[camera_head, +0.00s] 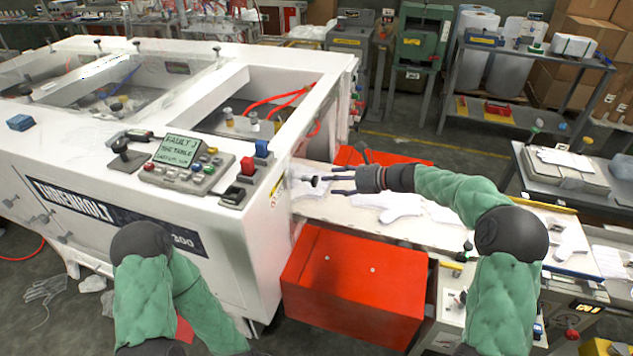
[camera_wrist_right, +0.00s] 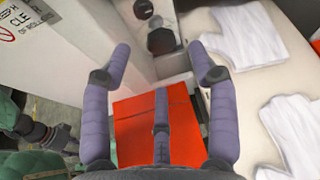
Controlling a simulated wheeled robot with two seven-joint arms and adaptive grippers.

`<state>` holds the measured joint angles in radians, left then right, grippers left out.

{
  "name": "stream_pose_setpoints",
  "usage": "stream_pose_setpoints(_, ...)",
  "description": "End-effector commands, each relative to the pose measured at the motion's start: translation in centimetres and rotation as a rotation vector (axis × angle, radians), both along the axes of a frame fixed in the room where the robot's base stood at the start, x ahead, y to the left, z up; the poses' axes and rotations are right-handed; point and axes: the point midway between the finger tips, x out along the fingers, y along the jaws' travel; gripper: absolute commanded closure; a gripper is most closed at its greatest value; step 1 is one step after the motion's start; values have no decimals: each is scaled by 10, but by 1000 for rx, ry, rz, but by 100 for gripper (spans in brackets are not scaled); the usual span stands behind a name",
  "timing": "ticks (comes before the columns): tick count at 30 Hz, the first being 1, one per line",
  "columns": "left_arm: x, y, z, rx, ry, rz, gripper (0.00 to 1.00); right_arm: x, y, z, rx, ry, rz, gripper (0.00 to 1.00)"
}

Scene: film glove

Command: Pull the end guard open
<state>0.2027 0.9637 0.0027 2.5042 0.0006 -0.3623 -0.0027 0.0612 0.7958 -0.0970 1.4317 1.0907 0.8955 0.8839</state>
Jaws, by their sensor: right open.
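The white end of the long machine (camera_head: 225,215) carries a pale end panel, which I take to be the end guard (camera_wrist_right: 110,25). A black knob (camera_wrist_right: 161,40) shows on a light bracket beside it, and the knob also appears in the head view (camera_head: 315,181). My right gripper (camera_head: 338,181) is open, its fingers spread toward the knob. In the right wrist view the knob lies ahead, between and beyond the fingertips (camera_wrist_right: 165,65), with nothing held. My left forearm is low in the head view, its gripper out of frame; a small dark hand, apparently my left gripper (camera_wrist_right: 50,133), shows in the wrist view.
A red box (camera_head: 350,285) stands below my right gripper. White gloves (camera_head: 400,207) lie on the pale table to the right. A control panel (camera_head: 185,160) sits on the machine top. A warning sign (camera_wrist_right: 25,15) is on the machine's end. Grey floor is open behind.

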Motion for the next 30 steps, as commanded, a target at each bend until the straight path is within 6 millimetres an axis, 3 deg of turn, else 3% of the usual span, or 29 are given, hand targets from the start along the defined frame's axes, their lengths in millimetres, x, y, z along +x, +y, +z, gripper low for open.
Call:
stream_pose_setpoints(6, 1, 0, -11, 0, -1, 0, 60, 14, 34, -17, -1, 0, 3, 40)
stream_pose_setpoints(12, 1, 0, -16, 0, -1, 0, 60, 23, 52, -24, -1, 0, 1, 40)
stream_pose_setpoints(24, 1, 0, -16, 0, -1, 0, 60, 25, 57, -25, -1, -1, 0, 40)
stream_pose_setpoints(26, 1, 0, -16, 0, -1, 0, 60, 25, 57, -25, -1, -1, 0, 55)
stream_pose_setpoints(30, 1, 0, -16, 0, -1, 0, 60, 25, 57, -25, -1, -1, 0, 94)
